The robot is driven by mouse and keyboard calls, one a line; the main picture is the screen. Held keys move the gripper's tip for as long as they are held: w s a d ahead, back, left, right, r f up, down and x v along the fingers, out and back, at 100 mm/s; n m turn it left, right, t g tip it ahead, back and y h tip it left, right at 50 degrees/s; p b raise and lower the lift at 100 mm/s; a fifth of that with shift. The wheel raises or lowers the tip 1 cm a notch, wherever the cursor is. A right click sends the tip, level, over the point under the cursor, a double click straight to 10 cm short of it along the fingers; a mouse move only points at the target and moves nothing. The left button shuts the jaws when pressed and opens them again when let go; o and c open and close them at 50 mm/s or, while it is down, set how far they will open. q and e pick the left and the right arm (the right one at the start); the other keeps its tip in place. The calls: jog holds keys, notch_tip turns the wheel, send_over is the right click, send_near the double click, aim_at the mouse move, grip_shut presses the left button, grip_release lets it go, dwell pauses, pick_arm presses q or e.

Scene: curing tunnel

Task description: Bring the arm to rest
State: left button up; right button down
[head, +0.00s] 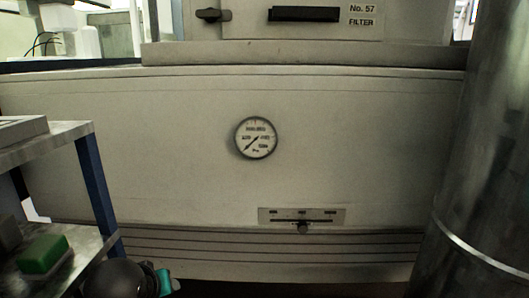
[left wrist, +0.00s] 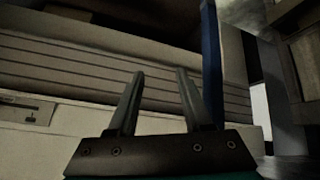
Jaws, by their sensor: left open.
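My left gripper (left wrist: 157,98) shows in the left wrist view with its two fingers apart and nothing between them. Beyond the fingers is the slatted lower part of a pale machine cabinet (head: 360,130). In the head view, a dark rounded part of my left arm shows at the bottom left, and the gripper's fingers are not visible there. My right gripper is in neither view.
A shelf unit (head: 88,180) with blue posts stands at the left, holding a green block (head: 43,254). The cabinet carries a round gauge (head: 256,138) and a slider panel (head: 302,217). A large metal pipe (head: 490,150) rises at the right.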

pick_arm(q)
jog(key=s+d+f+m+g, duration=0.1)
jog(key=s+f+m, duration=0.1)
jog(key=s+f, duration=0.45)
jog(key=s+d+f+m+g+h, duration=0.1)
jog(key=s+d+f+m+g, duration=0.15)
jog(key=s, duration=0.65)
jog(key=s+d+f+m+g, duration=0.1)
jog(key=s+f+m, duration=0.1)
jog(key=s+f, duration=0.45)
notch_tip(320, 180, down, 18)
jog(key=a, duration=0.2)
jog(key=s+a+f, duration=0.3)
jog(key=s+f, duration=0.3)
jog(key=f, duration=0.1)
jog(key=s+a+f+g+p, duration=0.1)
jog(key=s+a+f, duration=0.1)
jog(key=s+f, duration=0.4)
jog(key=shift+s+a+f, duration=0.4)
jog(key=shift+f, duration=0.05)
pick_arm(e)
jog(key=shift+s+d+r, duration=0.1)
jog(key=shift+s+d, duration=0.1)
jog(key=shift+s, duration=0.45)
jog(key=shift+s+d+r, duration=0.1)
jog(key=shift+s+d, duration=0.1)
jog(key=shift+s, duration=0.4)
